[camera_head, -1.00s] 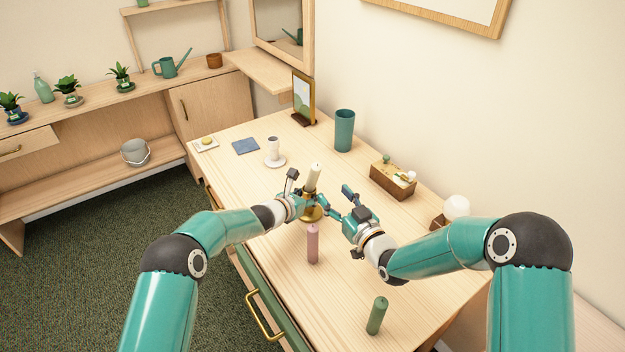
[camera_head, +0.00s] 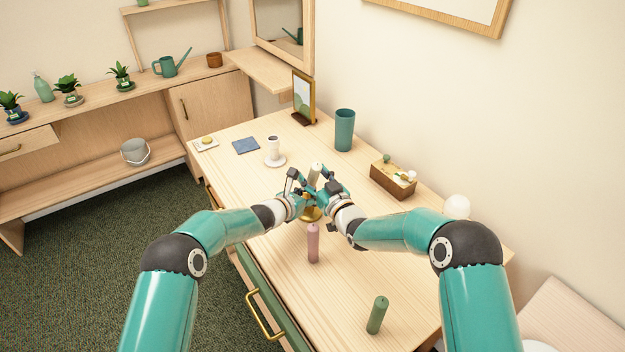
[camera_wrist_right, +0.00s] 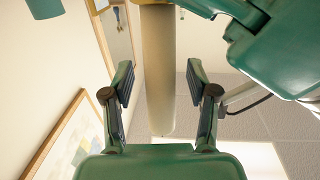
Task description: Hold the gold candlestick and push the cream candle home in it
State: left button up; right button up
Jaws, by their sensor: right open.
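The cream candle (camera_head: 316,172) stands up from the gold candlestick (camera_head: 311,214), whose base rests on the desk. My left gripper (camera_head: 303,192) is at the candlestick from the left and appears shut on its upper part; its fingertips are mostly hidden. My right gripper (camera_head: 321,187) is open at the candle from the right. In the right wrist view the candle (camera_wrist_right: 159,100) runs between the two spread fingers, with space on both sides. A bit of gold (camera_wrist_right: 155,3) shows at its end there. How deep the candle sits in the candlestick is hidden.
A pink candle (camera_head: 313,244) stands close in front of the candlestick, and a green candle (camera_head: 377,315) stands nearer. The desk's front right is mostly clear.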

grip_shut()
jog(key=shift+r, duration=0.1)
dwell(0.3)
notch_tip(320, 180, up, 9)
jog(key=shift+f, duration=0.1)
jog(key=shift+r, duration=0.25)
jog(key=g+h, duration=0.1)
jog(key=w+a+g+h, duration=0.1)
jog(key=w+m+g, duration=0.1)
jog(key=shift+w+a+f+h, duration=0.15)
jog(key=shift+f+h, duration=0.15)
jog(key=shift+h, duration=0.1)
